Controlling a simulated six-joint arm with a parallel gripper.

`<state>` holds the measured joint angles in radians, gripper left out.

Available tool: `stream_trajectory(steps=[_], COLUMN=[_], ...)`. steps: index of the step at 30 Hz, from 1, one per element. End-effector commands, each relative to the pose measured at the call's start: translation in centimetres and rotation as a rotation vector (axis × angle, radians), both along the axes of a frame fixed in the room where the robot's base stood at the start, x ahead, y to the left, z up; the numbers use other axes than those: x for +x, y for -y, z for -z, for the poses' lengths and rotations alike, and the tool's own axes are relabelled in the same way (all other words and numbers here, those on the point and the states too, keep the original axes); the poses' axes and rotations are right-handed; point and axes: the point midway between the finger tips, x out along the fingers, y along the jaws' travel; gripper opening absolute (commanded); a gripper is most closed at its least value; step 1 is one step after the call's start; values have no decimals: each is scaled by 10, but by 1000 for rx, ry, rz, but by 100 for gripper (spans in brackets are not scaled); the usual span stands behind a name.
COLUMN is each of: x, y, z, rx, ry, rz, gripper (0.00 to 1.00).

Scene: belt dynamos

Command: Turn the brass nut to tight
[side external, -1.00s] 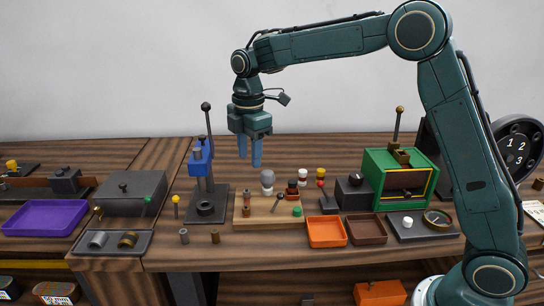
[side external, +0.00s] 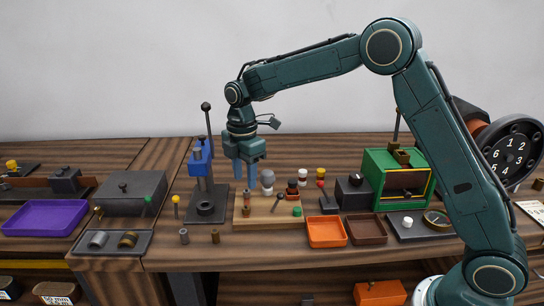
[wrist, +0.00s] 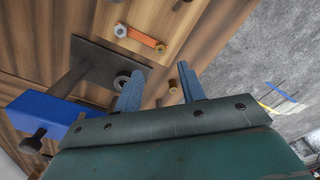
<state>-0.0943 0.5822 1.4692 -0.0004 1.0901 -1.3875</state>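A small brass nut (side external: 246,211) appears to sit at the left front of the wooden board (side external: 270,219). In the wrist view the brass nut (wrist: 160,48) is at one end of an orange strip (wrist: 141,39), with a silver hex nut (wrist: 120,30) at the other end. My gripper (side external: 245,178) hangs above the left part of the board, fingers pointing down. In the wrist view its two fingers (wrist: 157,78) are apart with nothing held between them. I cannot tell how tight the nut is.
A blue press (side external: 201,165) stands close on the left. A brass cylinder (side external: 215,236) and a grey one (side external: 183,236) stand in front. Orange (side external: 326,244) and brown (side external: 367,241) trays and a green box (side external: 385,165) are to the right. Several small pieces crowd the board.

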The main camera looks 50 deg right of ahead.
Motion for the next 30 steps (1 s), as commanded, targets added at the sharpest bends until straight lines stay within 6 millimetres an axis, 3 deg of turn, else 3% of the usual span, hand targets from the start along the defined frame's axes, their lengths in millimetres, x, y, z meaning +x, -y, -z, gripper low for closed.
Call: stream_trajectory(steps=[15, 21, 30], x=[-1, 0, 0], y=[0, 0, 0], z=[75, 88, 91], rx=[0, 0, 0], ry=[-2, 0, 0], rz=[0, 0, 0], gripper=[40, 40, 40])
